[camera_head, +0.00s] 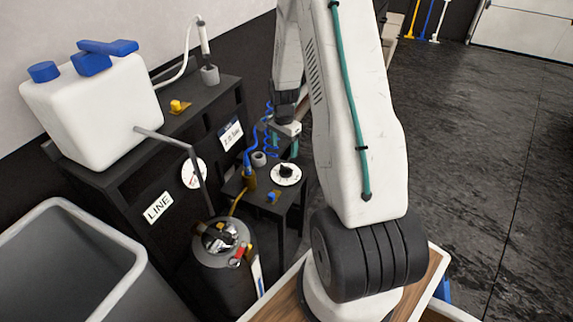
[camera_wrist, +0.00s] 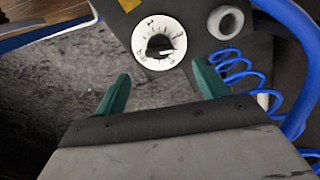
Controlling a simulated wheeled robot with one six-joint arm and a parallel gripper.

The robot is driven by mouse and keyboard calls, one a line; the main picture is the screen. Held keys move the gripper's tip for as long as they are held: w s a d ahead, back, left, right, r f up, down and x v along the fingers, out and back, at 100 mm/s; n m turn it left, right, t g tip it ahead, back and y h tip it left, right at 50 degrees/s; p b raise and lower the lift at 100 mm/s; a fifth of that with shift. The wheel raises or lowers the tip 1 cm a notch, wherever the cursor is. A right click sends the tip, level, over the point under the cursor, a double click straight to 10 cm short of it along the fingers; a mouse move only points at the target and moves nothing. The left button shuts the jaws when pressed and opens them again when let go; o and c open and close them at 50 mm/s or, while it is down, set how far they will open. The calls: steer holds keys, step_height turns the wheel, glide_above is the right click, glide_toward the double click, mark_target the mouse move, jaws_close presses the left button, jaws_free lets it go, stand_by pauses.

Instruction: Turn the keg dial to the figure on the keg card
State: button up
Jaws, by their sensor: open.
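The keg dial (camera_head: 286,174) is a white round plate with a dark knob, on a small dark stand beside the keg (camera_head: 221,262). In the wrist view the dial (camera_wrist: 146,33) lies beyond my fingertips, its knob pointing roughly right. Its figures are too small to read surely. A white card (camera_head: 230,134) on the dark cabinet front has small print, perhaps in bar; I cannot tell its figure or whether it is the keg card. My gripper (camera_wrist: 164,78) is open and empty, its teal fingers apart and short of the dial.
A white jug (camera_head: 95,115) with blue caps stands on the cabinet, above a LINE sign (camera_head: 157,207) and a gauge (camera_head: 187,174). A coiled blue hose (camera_wrist: 238,72) and a grey ring (camera_wrist: 225,22) sit right of the dial. A grey bin (camera_head: 60,265) is at left.

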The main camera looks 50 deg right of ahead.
mark_target(286, 166)
steer(key=shift+m, duration=0.3)
steer(key=f, duration=0.6)
steer(key=d+f, duration=0.1)
steer(key=f, duration=0.2)
steer(key=shift+s+f, duration=0.1)
steer(key=shift+f, duration=0.25)
steer(key=c, duration=1)
